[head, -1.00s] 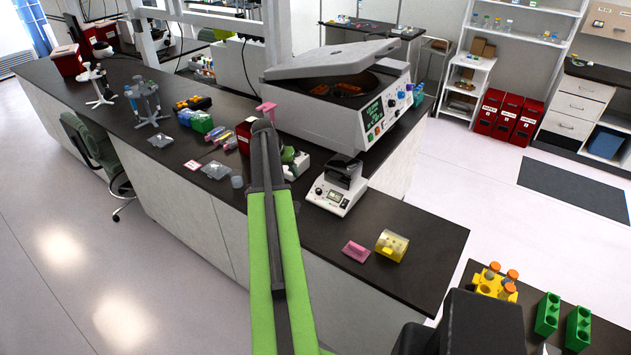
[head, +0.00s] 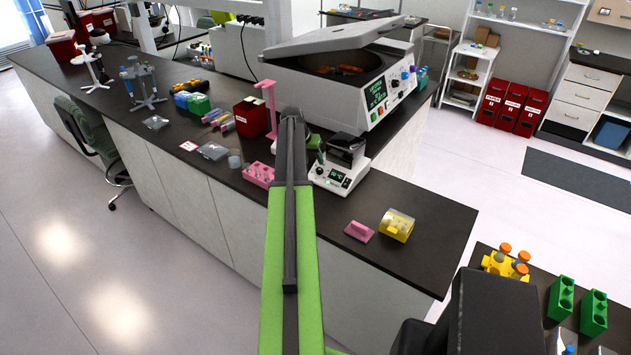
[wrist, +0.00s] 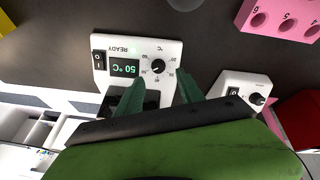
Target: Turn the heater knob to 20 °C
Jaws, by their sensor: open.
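The heater (head: 338,175) is a small white box with a black top, standing on the dark bench right of my arm. In the wrist view its panel (wrist: 115,50) shows a green display (wrist: 124,68) reading 50 °C, a rocker switch and a round black knob (wrist: 158,66) with a ring of temperature marks. The knob's exact pointer direction is too small to tell. My gripper (wrist: 160,90) is open and empty, its two green fingers spread above the panel on either side of the knob, apart from it.
A second white device with a knob (wrist: 257,99) sits right of the heater in the wrist view, near a pink rack (wrist: 285,20). A large centrifuge (head: 320,100) stands behind the heater. A pink block (head: 359,231) and a yellow holder (head: 397,226) lie in front; bench around them is clear.

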